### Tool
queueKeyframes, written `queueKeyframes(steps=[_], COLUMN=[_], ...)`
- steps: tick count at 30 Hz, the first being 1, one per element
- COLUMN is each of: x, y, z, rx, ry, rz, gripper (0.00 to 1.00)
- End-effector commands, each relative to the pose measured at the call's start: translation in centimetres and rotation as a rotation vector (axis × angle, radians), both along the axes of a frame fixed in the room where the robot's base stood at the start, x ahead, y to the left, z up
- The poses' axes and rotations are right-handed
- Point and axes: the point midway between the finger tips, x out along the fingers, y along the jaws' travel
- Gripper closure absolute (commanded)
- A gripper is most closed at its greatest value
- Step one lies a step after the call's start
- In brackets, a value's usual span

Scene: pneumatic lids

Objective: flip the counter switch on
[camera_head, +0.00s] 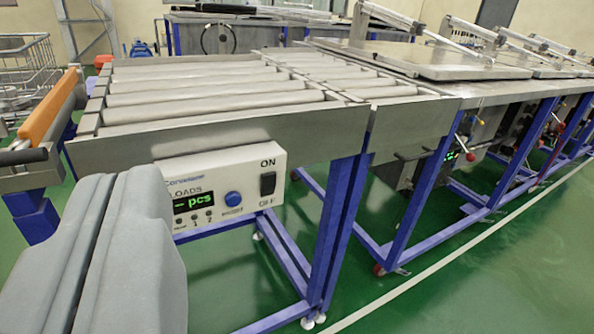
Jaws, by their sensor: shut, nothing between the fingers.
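The counter (222,186) is a white box under the front edge of the roller table. Its switch (268,184) is a black rocker at the box's right side, with ON printed above it and OFF below. I cannot tell which way the rocker is tilted. A green display on the box reads "- pcs". My gripper (118,182) fills the lower left, its two grey fingers shut together with nothing between them. It is left of the switch and apart from it, and it hides the box's left end.
The roller table (210,132) has a metal front edge above the box and blue legs. A blue button (233,199) sits left of the switch. An orange bar (48,108) is at left. Green floor (400,300) is open at lower right.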

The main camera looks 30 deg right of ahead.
Motion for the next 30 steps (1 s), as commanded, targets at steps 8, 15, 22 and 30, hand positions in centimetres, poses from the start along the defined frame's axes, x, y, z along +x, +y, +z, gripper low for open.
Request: queueKeyframes(steps=[8, 15, 22, 30], x=[4.3, 7.0, 8.7, 9.6], y=[-4.5, -8.1, -11.7, -15.2], z=[-3.8, -7.6, -11.9, -16.8], rx=[-0.016, -0.013, 0.012, 0.062], ry=[-0.001, 0.000, 0.009, 0.017], rz=[-0.001, 0.024, 0.064, 0.122], gripper=[1.00, 1.00, 1.00, 1.00])
